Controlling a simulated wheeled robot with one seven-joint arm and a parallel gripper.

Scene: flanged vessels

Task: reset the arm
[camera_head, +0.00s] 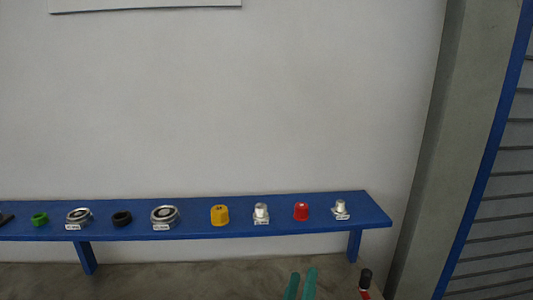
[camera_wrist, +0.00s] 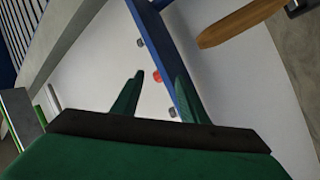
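My gripper (camera_head: 303,275) shows as two green fingertips at the bottom of the head view, in front of the blue bench and below its right half. In the wrist view my gripper (camera_wrist: 160,72) has its two green fingers spread apart, with nothing held between them. Beyond the gap the red cap (camera_wrist: 157,76) and the blue bench (camera_wrist: 154,35) show at a distance. The rest of the arm is out of the head view.
The blue bench (camera_head: 290,212) along the wall carries green (camera_head: 40,219) and black (camera_head: 122,218) rings, metal flanged parts (camera_head: 165,215), a yellow cap (camera_head: 220,215), a red cap (camera_head: 301,211) and white fittings (camera_head: 341,208). A black-topped red object (camera_head: 365,280) stands near the gripper. A grey pillar (camera_head: 440,150) is right.

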